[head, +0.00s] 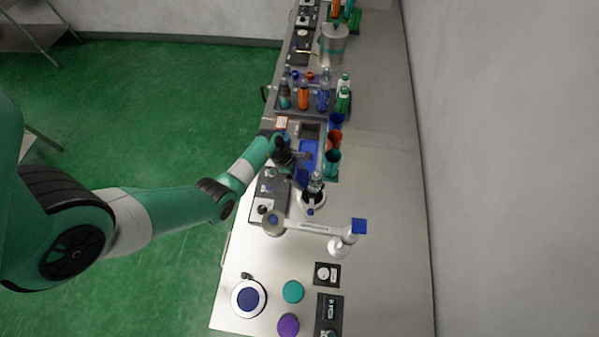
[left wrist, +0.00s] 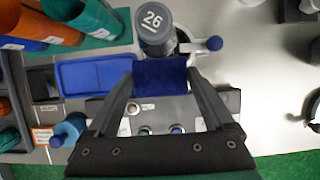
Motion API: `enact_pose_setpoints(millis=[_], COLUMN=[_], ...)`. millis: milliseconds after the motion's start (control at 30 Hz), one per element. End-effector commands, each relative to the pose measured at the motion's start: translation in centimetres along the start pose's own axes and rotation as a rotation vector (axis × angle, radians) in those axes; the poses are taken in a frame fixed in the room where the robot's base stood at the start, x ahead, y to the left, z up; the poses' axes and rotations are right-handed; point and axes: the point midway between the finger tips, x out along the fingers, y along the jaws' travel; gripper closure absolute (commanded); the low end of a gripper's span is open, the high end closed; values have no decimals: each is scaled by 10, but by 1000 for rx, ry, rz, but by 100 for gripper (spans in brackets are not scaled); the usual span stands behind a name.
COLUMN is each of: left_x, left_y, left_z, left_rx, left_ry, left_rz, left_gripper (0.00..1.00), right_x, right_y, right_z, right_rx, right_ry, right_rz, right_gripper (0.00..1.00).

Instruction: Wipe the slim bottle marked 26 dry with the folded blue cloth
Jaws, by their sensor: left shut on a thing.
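The folded blue cloth (left wrist: 160,78) is held between the two fingers of my left gripper (left wrist: 161,82) in the left wrist view. The slim bottle marked 26 (left wrist: 154,24) is just beyond the cloth, with its grey end and white number facing the camera. The cloth's far edge overlaps the bottle's near side in the picture; I cannot tell whether they touch. My right gripper is in neither view.
A blue tray (left wrist: 97,74) lies left of the bottle. Teal (left wrist: 92,17) and orange (left wrist: 42,24) cups stand behind it. In the head view, a rack of bottles (head: 303,97) is farther along the bench, and a pale jointed arm (head: 310,228) is nearer.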

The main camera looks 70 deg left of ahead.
Motion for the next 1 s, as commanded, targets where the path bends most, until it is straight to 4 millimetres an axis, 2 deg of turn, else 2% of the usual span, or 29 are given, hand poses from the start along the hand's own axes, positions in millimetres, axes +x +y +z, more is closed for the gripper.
enact_pose_setpoints(millis=[700,1000], left_x=[44,45], left_y=[0,0], left_z=[-17,-17], left_rx=[1,0], left_ry=[-2,-1], left_rz=[0,0], left_gripper=[66,66], right_x=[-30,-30], right_y=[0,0], right_z=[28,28], right_rx=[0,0], right_ry=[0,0], right_rz=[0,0], right_gripper=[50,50])
